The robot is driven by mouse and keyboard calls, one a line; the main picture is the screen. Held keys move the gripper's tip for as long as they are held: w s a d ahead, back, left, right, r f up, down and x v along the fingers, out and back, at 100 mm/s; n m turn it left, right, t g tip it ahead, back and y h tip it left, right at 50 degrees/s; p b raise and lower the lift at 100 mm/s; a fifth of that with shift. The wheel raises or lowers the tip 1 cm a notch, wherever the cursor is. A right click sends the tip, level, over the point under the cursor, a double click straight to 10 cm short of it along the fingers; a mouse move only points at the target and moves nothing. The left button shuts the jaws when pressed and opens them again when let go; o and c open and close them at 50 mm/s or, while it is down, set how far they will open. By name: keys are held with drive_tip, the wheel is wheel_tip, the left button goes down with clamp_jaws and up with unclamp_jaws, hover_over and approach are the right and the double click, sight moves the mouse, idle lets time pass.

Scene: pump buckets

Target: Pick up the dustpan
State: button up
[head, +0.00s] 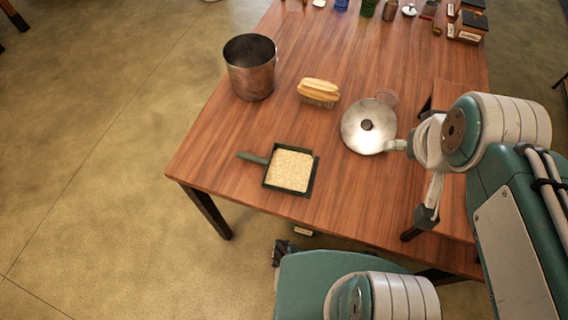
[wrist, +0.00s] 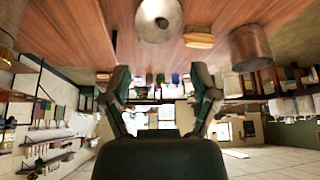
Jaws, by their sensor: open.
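The dustpan (head: 290,169) looks like a square dark green pan with a beige, grainy inside. It lies flat near the front left edge of the wooden table, its short green handle (head: 252,158) pointing left. I cannot make the dustpan out in the wrist view. My gripper (wrist: 161,73) shows in the wrist view with its two dark fingers spread wide and nothing between them.
A metal bucket (head: 250,68) stands at the table's left edge. A brush (head: 318,92) with a pale yellow top lies behind the dustpan. A round silver lid (head: 360,140) lies between dustpan and arm. Several small items line the far end. Table (head: 215,155) around the dustpan is clear.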

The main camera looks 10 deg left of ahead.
drive_tip(key=c, duration=0.3)
drive_tip(key=shift+w+a, duration=0.2)
drive_tip(key=shift+c, duration=0.8)
drive_tip(key=m+g, duration=0.1)
drive_tip(key=g, duration=0.5)
hover_over(272, 163)
drive_tip(key=s+a, duration=0.2)
wheel_tip(272, 163, down, 19)
drive_tip(key=f, duration=1.1)
drive_tip(key=shift+d+f, duration=0.1)
drive_tip(key=shift+d, duration=0.25)
